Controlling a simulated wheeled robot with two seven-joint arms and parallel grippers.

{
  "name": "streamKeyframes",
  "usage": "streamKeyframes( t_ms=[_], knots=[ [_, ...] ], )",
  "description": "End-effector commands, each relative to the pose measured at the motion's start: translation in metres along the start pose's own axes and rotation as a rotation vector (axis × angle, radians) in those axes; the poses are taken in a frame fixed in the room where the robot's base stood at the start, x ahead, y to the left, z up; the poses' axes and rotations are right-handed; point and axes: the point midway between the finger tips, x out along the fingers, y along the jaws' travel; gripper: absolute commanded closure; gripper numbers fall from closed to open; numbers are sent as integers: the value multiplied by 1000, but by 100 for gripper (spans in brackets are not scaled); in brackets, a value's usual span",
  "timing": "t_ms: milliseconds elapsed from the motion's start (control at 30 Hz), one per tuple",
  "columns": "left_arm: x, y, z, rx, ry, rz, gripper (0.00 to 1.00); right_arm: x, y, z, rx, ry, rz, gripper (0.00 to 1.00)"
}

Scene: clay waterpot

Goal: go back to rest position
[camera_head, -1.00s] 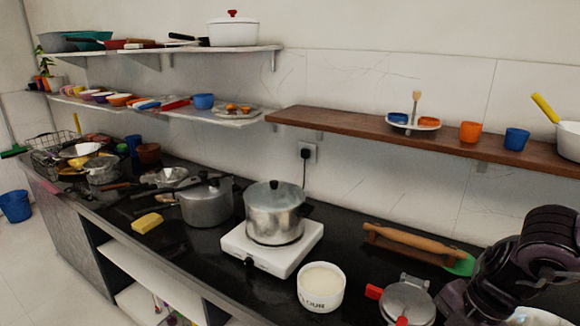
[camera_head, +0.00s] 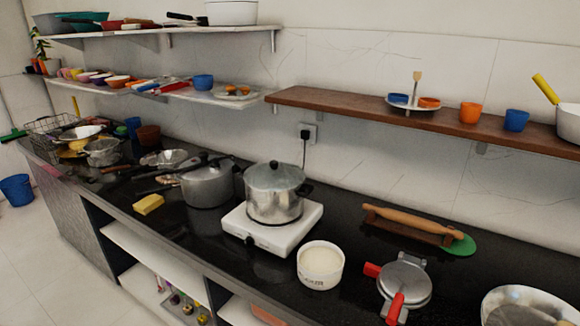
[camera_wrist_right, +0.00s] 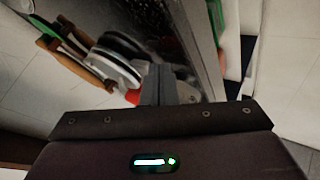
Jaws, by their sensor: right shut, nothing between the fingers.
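My right gripper (camera_wrist_right: 160,84) shows in the right wrist view, with its fingers together and nothing between them. Beyond it in that view are the counter's edge, a metal press (camera_wrist_right: 120,62) with a red handle end, and a wooden rolling pin. The gripper does not visibly touch any of them. Neither of my grippers shows in the head view. My left gripper is in neither current view.
The black counter holds a silver pot (camera_head: 274,192) on a white stove (camera_head: 270,230), a white flour bowl (camera_head: 320,266), the press (camera_head: 404,284), a rolling pin (camera_head: 412,222) and a metal bowl (camera_head: 528,300). Shelves (camera_head: 340,104) line the wall.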

Motion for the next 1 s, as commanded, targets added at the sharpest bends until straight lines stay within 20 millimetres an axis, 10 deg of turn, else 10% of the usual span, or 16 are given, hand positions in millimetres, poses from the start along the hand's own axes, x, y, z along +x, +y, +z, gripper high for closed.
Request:
streamKeyframes(
  t_ms=[567, 1000],
  knots=[
    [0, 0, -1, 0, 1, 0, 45, -58, -103, 8, 582, -393, -274, 100],
    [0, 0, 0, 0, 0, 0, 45, 62, -178, 73, 566, -455, -303, 100]
  ],
)
